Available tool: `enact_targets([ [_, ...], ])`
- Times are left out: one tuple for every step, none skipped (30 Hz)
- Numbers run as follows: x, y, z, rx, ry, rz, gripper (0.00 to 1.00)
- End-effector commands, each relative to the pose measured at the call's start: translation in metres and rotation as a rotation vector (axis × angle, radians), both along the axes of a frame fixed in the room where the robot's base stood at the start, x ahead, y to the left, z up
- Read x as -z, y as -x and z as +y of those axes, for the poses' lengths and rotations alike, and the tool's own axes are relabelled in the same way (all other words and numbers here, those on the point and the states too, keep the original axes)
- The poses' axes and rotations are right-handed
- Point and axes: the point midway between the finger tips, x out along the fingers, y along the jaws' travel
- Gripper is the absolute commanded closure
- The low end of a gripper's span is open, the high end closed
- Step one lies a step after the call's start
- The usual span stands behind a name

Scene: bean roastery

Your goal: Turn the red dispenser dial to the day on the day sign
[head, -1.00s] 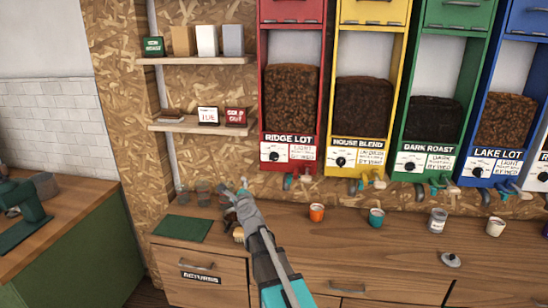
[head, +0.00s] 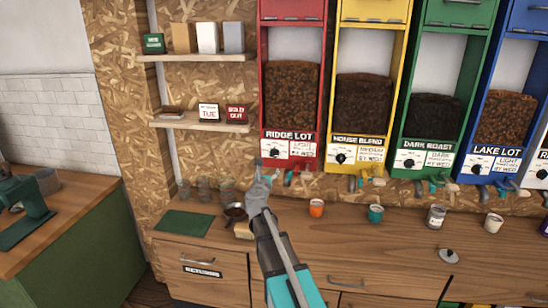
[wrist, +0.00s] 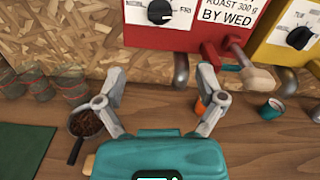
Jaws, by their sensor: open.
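The red dispenser (head: 263,90), labelled RIDGE LOT, hangs on the chipboard wall. Its black dial (head: 274,152) sits on a white plate at the lower front; the dial also shows at the top of the wrist view (wrist: 160,11), partly cut off, with FRI printed to its right. I cannot tell which day it points at. The day sign (head: 208,113) on the lower shelf reads TUE. My gripper (head: 258,170) is below and left of the dial, apart from it. In the wrist view my gripper (wrist: 161,72) is open, with nothing between its fingers.
Under my gripper, the wooden counter (head: 340,250) carries a pan of beans (wrist: 88,122), an orange cup (head: 316,208) and glasses (head: 204,190).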

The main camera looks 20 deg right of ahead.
Motion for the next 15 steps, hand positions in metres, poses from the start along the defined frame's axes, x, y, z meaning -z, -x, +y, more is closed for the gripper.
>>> enact_targets([
  [0.0,-0.002,-0.002,0.001,0.001,0.0,0.11],
  [0.0,-0.003,-0.003,0.001,0.001,0.0,0.11],
  [0.0,-0.004,-0.004,0.001,0.001,0.0,0.11],
  [0.0,-0.006,-0.005,0.001,0.001,0.0,0.11],
  [0.0,-0.008,-0.006,0.001,0.001,0.0,0.11],
  [0.0,-0.011,-0.008,0.001,0.001,0.0,0.11],
  [0.0,-0.013,-0.009,0.001,0.001,0.0,0.11],
  [0.0,-0.016,-0.011,0.001,0.001,0.0,0.11],
  [0.0,-0.02,-0.013,0.001,0.001,0.0,0.11],
  [0.0,-0.023,-0.016,0.001,0.001,0.0,0.11],
  [0.0,-0.026,-0.018,0.001,0.001,0.0,0.11],
  [0.0,-0.031,-0.021,0.001,0.001,0.0,0.11],
  [0.0,-0.035,-0.023,0.001,0.001,0.0,0.11],
  [0.0,-0.038,-0.025,0.001,0.002,0.001,0.11],
  [0.0,-0.044,-0.029,0.001,0.002,0.001,0.11],
])
